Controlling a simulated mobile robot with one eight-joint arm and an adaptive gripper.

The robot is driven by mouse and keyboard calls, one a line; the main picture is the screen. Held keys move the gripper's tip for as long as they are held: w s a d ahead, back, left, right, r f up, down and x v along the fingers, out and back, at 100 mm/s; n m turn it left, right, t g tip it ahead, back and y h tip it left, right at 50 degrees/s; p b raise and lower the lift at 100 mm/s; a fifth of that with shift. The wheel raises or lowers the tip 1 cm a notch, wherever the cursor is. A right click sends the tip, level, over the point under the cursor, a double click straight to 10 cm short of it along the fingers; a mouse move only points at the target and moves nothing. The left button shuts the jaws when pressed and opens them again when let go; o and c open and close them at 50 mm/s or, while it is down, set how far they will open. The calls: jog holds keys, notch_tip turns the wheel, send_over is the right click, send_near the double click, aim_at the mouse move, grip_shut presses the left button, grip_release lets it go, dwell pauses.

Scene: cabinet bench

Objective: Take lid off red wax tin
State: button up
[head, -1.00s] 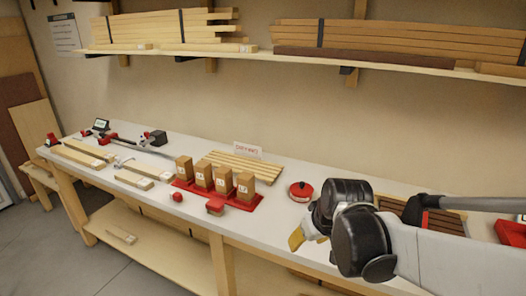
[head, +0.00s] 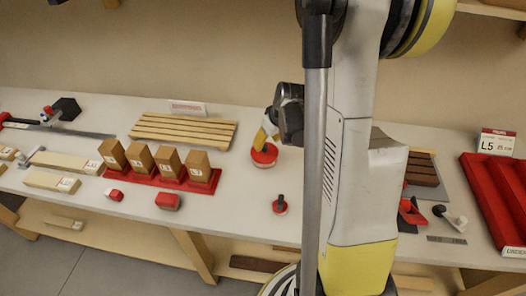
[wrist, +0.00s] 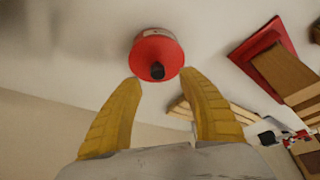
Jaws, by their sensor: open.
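The red wax tin (head: 264,155) stands on the pale bench to the right of the wooden slats, with a whitish label on its side. In the wrist view its round red lid (wrist: 150,52) is on, with a dark knob (wrist: 157,71) standing up from it. My gripper (head: 265,136) is close over the tin. In the wrist view its two yellow fingers (wrist: 160,78) are open, with the knob between the lines of their tips. Contact with the knob cannot be told. In the head view my gripper partly hides the lid.
A red tray (head: 205,187) with several wooden blocks is to the left. Wooden slats (head: 183,130) lie behind it. A red trough (head: 490,205) is at far right.

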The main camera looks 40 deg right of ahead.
aim_at(265, 146)
jog(key=b+x, duration=0.1)
jog(key=x, duration=0.4)
jog(key=shift+d+f+b, duration=0.2)
jog(key=shift+f+b, duration=0.05)
jog(key=shift+b, duration=0.15)
grip_shut()
